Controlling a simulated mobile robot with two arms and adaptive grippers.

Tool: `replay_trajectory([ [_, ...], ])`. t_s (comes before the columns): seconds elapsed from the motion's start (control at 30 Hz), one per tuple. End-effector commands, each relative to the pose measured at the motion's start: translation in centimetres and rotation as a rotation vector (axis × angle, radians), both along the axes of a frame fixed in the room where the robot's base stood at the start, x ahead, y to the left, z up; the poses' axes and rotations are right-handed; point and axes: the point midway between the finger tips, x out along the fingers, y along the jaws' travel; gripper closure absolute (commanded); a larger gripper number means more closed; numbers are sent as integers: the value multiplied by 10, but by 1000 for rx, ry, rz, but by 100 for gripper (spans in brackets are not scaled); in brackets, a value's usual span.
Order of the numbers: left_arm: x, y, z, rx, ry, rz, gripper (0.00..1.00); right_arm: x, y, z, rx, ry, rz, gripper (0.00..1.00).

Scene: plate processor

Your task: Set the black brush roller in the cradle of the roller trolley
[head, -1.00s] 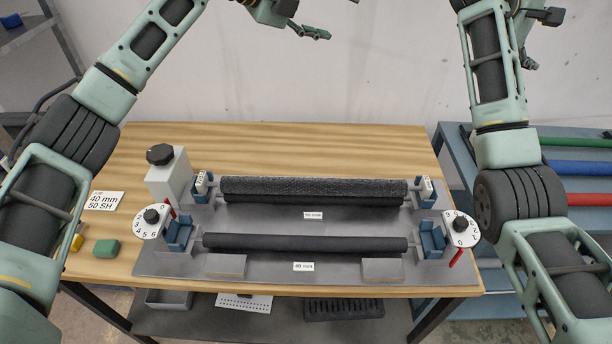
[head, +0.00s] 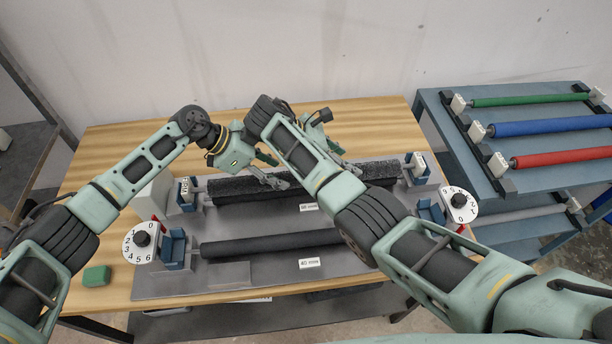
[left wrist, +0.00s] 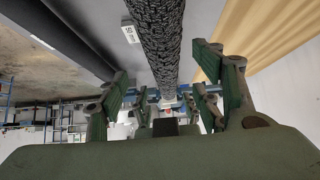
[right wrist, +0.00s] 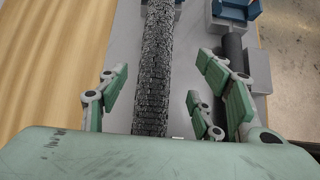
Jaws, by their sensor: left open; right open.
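The black brush roller (head: 232,188), rough-textured, lies across the back of the plate processor (head: 225,279), above a darker roller. My left gripper (head: 268,178) is open at its middle-left; in the left wrist view the roller (left wrist: 157,40) runs between the spread fingers. My right gripper (head: 325,143) is open farther right, partly hidden by its own arm; in the right wrist view the roller (right wrist: 156,70) also lies between its fingers. Neither is closed on it. The blue roller trolley (head: 545,184) stands right, its black cradle rails (head: 478,150) bearing rollers. I cannot tell which cradle is free.
Green (head: 530,99), blue (head: 550,124) and red (head: 560,154) rollers lie on the trolley. A smooth black roller (head: 270,246) lies at the processor's front. Numbered dials (head: 141,241) stand at its sides. A green block (head: 96,275) sits on the wooden table (head: 110,150).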

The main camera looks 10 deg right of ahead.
Motion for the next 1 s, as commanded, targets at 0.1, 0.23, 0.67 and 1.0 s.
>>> replay_trajectory([
  [0.1,1,-3,-4,1,0,1,40,0,-4,-4,1,-1,0,40],
  [0.23,0,-15,-15,0,2,1,40,0,-15,-15,0,-1,-2,40],
  [0.67,1,-52,-53,0,-1,1,40,1,-53,-53,1,-3,1,40],
  [1.0,1,-54,-55,1,-2,1,40,1,-55,-55,1,-4,1,40],
])
